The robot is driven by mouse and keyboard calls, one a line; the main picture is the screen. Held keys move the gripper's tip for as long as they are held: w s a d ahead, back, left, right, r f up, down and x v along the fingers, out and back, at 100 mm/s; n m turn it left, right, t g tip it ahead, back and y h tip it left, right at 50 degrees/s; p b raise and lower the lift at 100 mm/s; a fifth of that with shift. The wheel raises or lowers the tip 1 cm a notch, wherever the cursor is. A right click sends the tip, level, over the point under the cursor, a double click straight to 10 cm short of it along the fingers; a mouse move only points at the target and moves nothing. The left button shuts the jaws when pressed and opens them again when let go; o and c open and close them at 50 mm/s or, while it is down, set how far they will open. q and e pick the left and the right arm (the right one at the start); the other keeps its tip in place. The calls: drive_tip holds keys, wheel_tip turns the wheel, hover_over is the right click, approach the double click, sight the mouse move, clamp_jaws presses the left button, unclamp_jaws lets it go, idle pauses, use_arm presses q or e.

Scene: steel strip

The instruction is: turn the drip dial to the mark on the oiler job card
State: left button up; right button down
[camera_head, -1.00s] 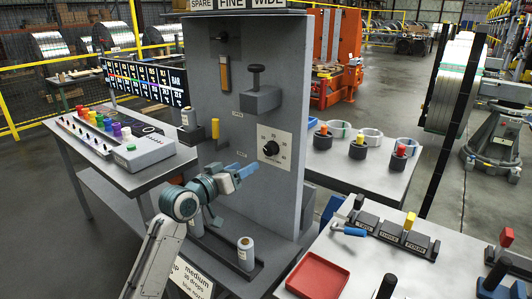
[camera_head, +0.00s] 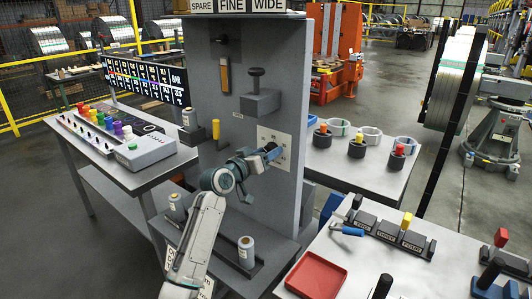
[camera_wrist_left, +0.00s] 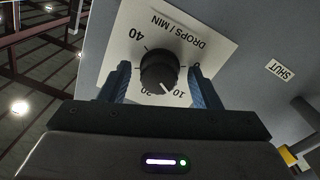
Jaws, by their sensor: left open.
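The black drip dial (camera_wrist_left: 160,72) sits on a white plate (camera_wrist_left: 118,50) marked "DROPS / MIN" in the left wrist view. Its white pointer line lies near the space between 20 and 10. My left gripper (camera_wrist_left: 160,88) is open, one blue finger on each side of the dial; I cannot tell if they touch it. In the head view my left gripper (camera_head: 262,158) is at the dial plate (camera_head: 285,140) and largely covers the dial. The job card (camera_head: 171,258) is mostly hidden behind my left arm. My right gripper is not in view.
The grey upright panel (camera_head: 245,125) carries a yellow lever (camera_head: 216,129) and a protruding block (camera_head: 260,101). Cans (camera_head: 246,246) stand on the shelf below. A red tray (camera_head: 318,275) lies on the bench at the right. A "SHUT" label (camera_wrist_left: 280,70) is beside the dial plate.

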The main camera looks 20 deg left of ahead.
use_arm(q)
drive_tip(key=c, duration=1)
use_arm(e)
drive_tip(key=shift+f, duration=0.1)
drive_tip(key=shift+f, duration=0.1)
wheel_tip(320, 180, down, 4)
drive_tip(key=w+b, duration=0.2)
drive_tip(key=b, duration=0.3)
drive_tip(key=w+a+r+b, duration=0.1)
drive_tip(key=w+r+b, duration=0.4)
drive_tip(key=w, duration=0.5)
use_arm(q)
drive_tip(key=shift+d+m+y+b, duration=0.15)
drive_tip(key=shift+m+b, duration=0.55)
drive_tip(key=shift+m, duration=3.15)
drive_tip(key=shift+a+m+y+b, duration=0.2)
drive_tip(key=shift+m+b, duration=0.55)
drive_tip(key=shift+m, duration=3.15)
drive_tip(key=shift+d+m+y+b, duration=0.2)
drive_tip(key=shift+m+b, duration=0.5)
drive_tip(key=shift+m, duration=3.15)
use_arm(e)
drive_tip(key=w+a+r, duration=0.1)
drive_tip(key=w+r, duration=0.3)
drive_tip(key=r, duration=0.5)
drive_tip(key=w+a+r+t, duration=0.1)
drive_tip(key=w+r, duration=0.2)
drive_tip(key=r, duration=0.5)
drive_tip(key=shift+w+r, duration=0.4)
